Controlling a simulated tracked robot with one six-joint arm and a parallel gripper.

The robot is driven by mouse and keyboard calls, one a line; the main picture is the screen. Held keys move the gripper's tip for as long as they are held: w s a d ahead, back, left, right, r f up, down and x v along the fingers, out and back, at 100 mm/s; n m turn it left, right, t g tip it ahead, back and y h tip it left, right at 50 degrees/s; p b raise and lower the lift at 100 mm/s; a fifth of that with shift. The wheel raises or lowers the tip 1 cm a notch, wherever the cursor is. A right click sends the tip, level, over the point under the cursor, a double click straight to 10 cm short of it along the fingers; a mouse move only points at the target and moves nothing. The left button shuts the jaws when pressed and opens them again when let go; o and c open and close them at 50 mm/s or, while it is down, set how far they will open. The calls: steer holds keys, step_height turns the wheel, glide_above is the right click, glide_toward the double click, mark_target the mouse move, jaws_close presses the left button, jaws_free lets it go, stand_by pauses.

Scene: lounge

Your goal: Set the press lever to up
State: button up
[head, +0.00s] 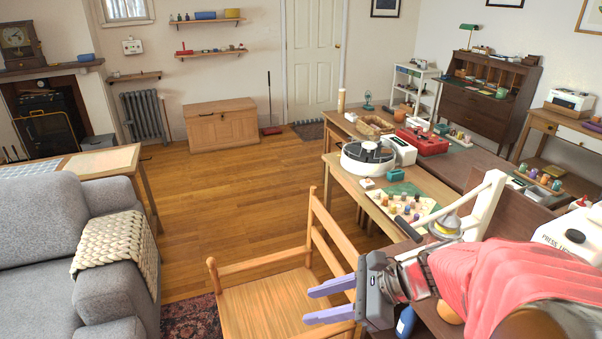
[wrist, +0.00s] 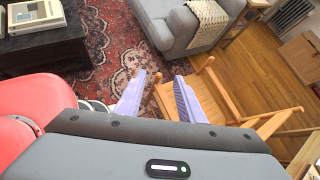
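A white housing (head: 566,238) at the right edge of the head view carries black lettering that begins "PRESS LE". My red-sleeved arm covers its lower part. A white upright with a slanting bar (head: 488,200) stands left of it; I cannot tell whether this bar is the press lever, or how the lever is set. My gripper (head: 308,304) points left over the wooden chair, well left of the housing. Its purple fingers are apart and empty, as the wrist view (wrist: 160,76) also shows. No press shows in the wrist view.
A wooden chair (head: 265,300) stands below my gripper. A grey sofa (head: 105,225) is at left. Wooden floor (head: 235,205) is clear between.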

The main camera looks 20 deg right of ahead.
steer(key=w+d+r+m+t, duration=0.1)
steer(key=w+d+m+t, duration=0.25)
steer(key=d+m, duration=0.4)
steer(key=m+t+h, duration=0.8)
steer(key=m+t, duration=0.1)
steer(key=m, duration=0.7)
glide_toward(406, 227)
steer(key=shift+s+d+f+g, duration=0.25)
steer(key=shift+s+d, duration=0.1)
steer(key=shift+d, duration=0.05)
steer(key=shift+w, duration=0.1)
steer(key=shift+w+a, duration=0.15)
steer(key=shift+w, duration=3.25)
steer(key=shift+w+a, duration=0.1)
steer(key=shift+w, duration=3.35)
steer(key=shift+c, duration=0.6)
jaws_close()
